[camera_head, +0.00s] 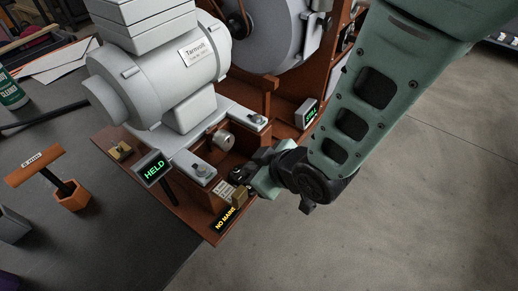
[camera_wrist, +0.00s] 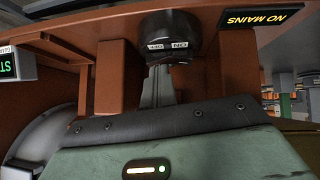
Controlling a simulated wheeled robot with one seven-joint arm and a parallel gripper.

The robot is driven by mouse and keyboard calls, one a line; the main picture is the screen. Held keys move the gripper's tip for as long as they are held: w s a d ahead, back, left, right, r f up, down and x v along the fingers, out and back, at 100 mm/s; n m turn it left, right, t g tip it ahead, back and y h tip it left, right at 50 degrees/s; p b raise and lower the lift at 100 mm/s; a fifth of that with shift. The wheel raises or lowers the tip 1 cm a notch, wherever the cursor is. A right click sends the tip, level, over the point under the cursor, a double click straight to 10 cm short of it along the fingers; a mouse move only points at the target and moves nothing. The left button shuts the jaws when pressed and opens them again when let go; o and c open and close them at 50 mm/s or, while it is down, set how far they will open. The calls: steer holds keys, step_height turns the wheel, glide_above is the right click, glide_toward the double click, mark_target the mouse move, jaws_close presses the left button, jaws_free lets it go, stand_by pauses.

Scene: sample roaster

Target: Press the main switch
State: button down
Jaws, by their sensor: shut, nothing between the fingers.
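The main switch (camera_wrist: 168,32) is a dark round knob on the brown frame in the wrist view, with small white labels, one reading ON. My gripper (camera_wrist: 160,88) is shut and empty, its narrow fingers pointing at the switch from just below it in that view. I cannot tell whether the fingertips touch it. In the head view my gripper (camera_head: 250,178) is at the front right of the brown base, and the switch is mostly hidden by it there. A small display reading NO MAINS (camera_head: 227,217) is beside the switch; it also shows in the wrist view (camera_wrist: 250,16).
The grey motor (camera_head: 160,70) stands on the brown base (camera_head: 130,165). A HELD display (camera_head: 153,168) sticks up at its front, and another green-lettered display (camera_head: 310,112) is behind my gripper. A brown T-handled tool (camera_head: 68,185) is at left. Open floor (camera_head: 400,220) is at right.

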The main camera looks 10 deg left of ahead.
steer(key=shift+s+f, duration=0.15)
steer(key=shift+s, duration=0.05)
steer(key=shift+s+a, duration=0.3)
steer(key=shift+s, duration=0.35)
stand_by(0.4)
